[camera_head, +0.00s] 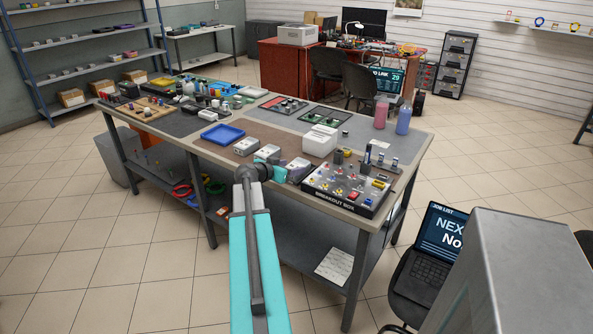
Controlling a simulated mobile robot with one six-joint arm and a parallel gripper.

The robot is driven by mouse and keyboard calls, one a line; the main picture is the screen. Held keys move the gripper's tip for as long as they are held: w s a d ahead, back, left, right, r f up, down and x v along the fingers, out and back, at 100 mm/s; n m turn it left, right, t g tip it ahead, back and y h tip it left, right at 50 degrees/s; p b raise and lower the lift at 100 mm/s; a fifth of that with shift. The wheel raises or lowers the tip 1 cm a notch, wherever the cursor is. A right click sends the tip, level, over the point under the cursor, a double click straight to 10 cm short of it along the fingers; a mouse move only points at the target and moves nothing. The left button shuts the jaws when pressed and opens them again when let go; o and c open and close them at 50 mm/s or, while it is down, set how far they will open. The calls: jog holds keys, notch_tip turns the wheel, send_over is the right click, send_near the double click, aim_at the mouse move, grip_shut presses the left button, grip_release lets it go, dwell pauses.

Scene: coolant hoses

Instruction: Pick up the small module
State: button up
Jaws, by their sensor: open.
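Several small white-and-grey box modules stand in a row along the front edge of the workbench: one at the left (246,146), one in the middle (267,153) and one at the right (298,169). I cannot tell which of them is the small module. My gripper (281,174) is at the end of my teal arm, at the bench's front edge. It appears just in front of the right module and partly covers it. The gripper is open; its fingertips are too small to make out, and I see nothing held.
The workbench (200,142) is crowded. A blue tray (222,134) lies left of the modules. A white container (319,141) and the breakout box (345,190) stand to the right. Red (381,112) and blue (404,119) bottles stand at the far right corner. A laptop (441,240) is at lower right.

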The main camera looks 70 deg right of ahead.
aim_at(297, 164)
jog(key=shift+d, duration=0.15)
jog(key=shift+p+x, duration=0.95)
jog(key=shift+x, duration=1.55)
jog(key=c, duration=1)
jog(key=shift+r, duration=0.15)
jog(key=shift+r+b, duration=0.75)
jog(key=shift+r, duration=4.15)
